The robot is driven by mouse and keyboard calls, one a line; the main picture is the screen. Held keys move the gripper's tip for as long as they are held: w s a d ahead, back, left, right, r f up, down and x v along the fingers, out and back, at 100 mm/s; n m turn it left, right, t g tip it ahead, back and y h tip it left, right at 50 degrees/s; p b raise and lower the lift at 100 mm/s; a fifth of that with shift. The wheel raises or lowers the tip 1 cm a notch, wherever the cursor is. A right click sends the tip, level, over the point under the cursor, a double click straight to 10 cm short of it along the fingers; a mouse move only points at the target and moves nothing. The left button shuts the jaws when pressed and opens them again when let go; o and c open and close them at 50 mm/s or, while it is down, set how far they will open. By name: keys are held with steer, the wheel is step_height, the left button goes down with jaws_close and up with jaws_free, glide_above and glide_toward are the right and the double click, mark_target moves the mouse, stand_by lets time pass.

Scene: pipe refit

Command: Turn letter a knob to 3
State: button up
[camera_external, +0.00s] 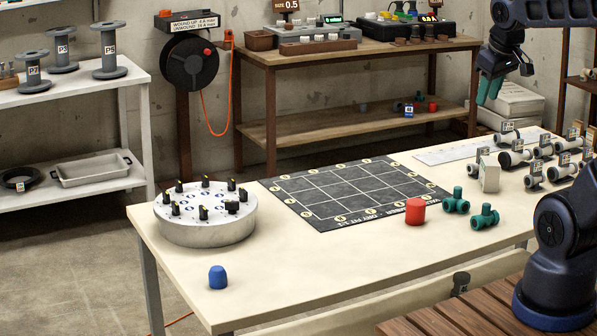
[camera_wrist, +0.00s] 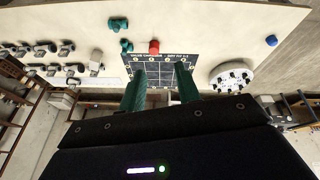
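A round light-grey drum (camera_external: 206,232) stands at the left end of the table, with several black knobs around its top. One knob (camera_external: 203,212) is near the drum's front edge. The letters and numbers by the knobs are too small to read, so I cannot tell which knob is letter a or where it points. The drum also shows at the right in the wrist view (camera_wrist: 231,79). My gripper (camera_external: 488,92) is raised at the upper right, far from the drum. Its green fingers (camera_wrist: 160,70) are apart in the wrist view, with nothing seen between them.
A black grid mat (camera_external: 345,190) lies mid-table. A red cylinder (camera_external: 415,211) and green pipe fittings (camera_external: 484,217) are near its right corner. A blue piece (camera_external: 217,277) stands at the front left. Pipe parts on stands (camera_external: 535,172) crowd the right end. Table between drum and front edge is mostly bare.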

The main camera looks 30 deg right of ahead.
steer(key=w+a+r+n, duration=0.3)
steer(key=w+a+n, duration=0.2)
steer(key=w, duration=0.4)
steer(key=n+g, duration=0.4)
steer(key=n, duration=2.4)
glide_above(203, 207)
step_height(203, 207, down, 26)
step_height(203, 207, down, 10)
steer(key=shift+f, duration=0.25)
steer(key=shift+c, duration=0.2)
jaws_close()
